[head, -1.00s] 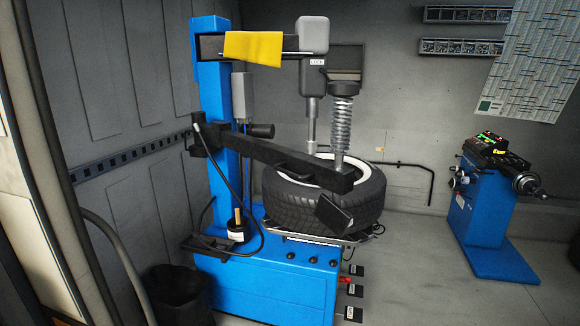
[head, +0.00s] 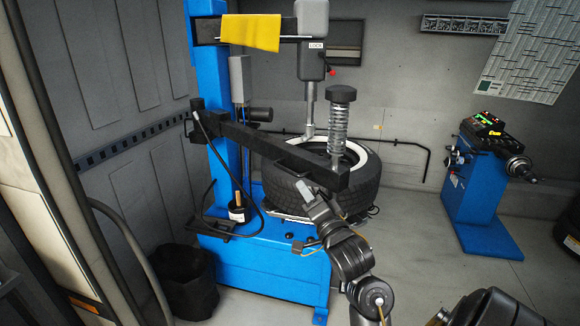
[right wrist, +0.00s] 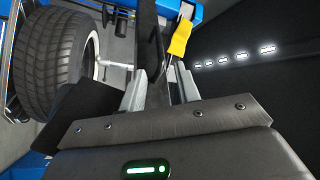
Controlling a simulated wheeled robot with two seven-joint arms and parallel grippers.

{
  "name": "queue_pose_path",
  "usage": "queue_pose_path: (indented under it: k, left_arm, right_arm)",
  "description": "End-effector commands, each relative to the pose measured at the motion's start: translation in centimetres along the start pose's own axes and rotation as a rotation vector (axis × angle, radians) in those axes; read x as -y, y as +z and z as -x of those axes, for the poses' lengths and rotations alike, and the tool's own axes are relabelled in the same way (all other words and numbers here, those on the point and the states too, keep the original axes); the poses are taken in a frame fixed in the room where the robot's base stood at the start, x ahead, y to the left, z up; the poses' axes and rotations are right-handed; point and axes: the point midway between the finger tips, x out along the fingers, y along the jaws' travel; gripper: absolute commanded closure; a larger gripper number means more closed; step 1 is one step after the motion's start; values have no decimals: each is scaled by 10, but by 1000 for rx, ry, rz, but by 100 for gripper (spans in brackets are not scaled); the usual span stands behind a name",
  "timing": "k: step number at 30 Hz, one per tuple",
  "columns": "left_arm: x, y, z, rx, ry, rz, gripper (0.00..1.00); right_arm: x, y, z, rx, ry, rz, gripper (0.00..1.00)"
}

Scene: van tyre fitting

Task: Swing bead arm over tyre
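The black bead arm (head: 275,148) reaches from the blue tyre changer's column (head: 203,80) to the right. Its end lies across the near side of the tyre (head: 290,192), with a spring post (head: 338,130) standing on it. My right gripper (head: 318,196) is just below the arm's end, in front of the tyre. In the right wrist view its two grey fingers (right wrist: 160,92) stand apart on either side of a dark bar (right wrist: 151,45). A dark gap shows by the right finger, so I see no firm grip. My left gripper is not in view.
A yellow cloth (head: 250,32) hangs on the upper beam, beside the vertical mount head (head: 310,95). A black bin (head: 185,285) stands at the front left. A blue wheel balancer (head: 478,190) stands at the right. Floor between the machines is clear.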

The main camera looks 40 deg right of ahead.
Motion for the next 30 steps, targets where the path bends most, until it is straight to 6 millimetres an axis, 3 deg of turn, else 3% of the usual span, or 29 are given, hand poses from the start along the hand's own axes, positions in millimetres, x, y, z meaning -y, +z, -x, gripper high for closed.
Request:
queue_pose_path:
  k: [8, 21, 30]
  left_arm:
    - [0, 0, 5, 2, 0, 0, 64]
    - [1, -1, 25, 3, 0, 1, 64]
    - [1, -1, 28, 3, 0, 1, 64]
  right_arm:
    - [2, -2, -14, -3, -2, -2, 67]
    - [3, -2, -91, -2, -2, -1, 67]
    - [1, 0, -108, -1, -1, 0, 67]
